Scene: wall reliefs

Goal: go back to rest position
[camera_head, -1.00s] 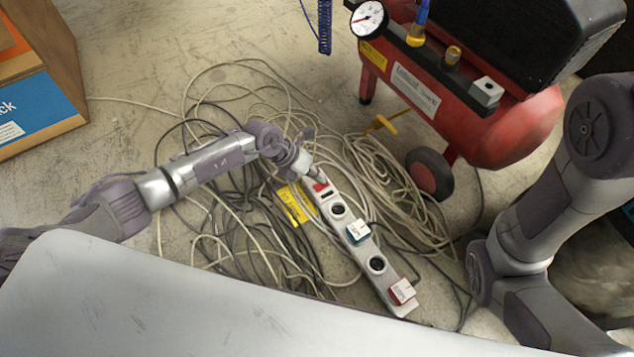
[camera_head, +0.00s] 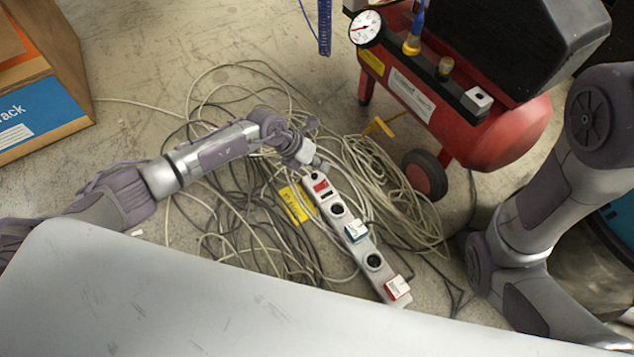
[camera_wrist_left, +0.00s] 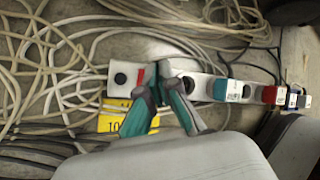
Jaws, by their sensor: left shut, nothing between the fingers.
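A white power strip (camera_head: 363,248) lies slantwise on the floor, with a red switch (camera_head: 320,186) at its far end and a teal plug (camera_head: 356,231) and a red plug (camera_head: 397,288) in it. The strip also shows in the left wrist view (camera_wrist_left: 202,86). My left gripper (camera_head: 319,164) is shut and empty at the strip's far end, just beyond the red switch. In the left wrist view its teal fingers (camera_wrist_left: 162,92) overlap the strip beside the switch. My right arm (camera_head: 540,220) shows at the right, but its gripper is out of view.
Loose cables (camera_head: 230,215) surround the strip, with a yellow label (camera_head: 295,203) beside it. A red compressor (camera_head: 475,130) with a black wheel (camera_head: 424,175) stands at the back right. A box (camera_head: 35,90) stands at the far left. Bare floor lies between box and cables.

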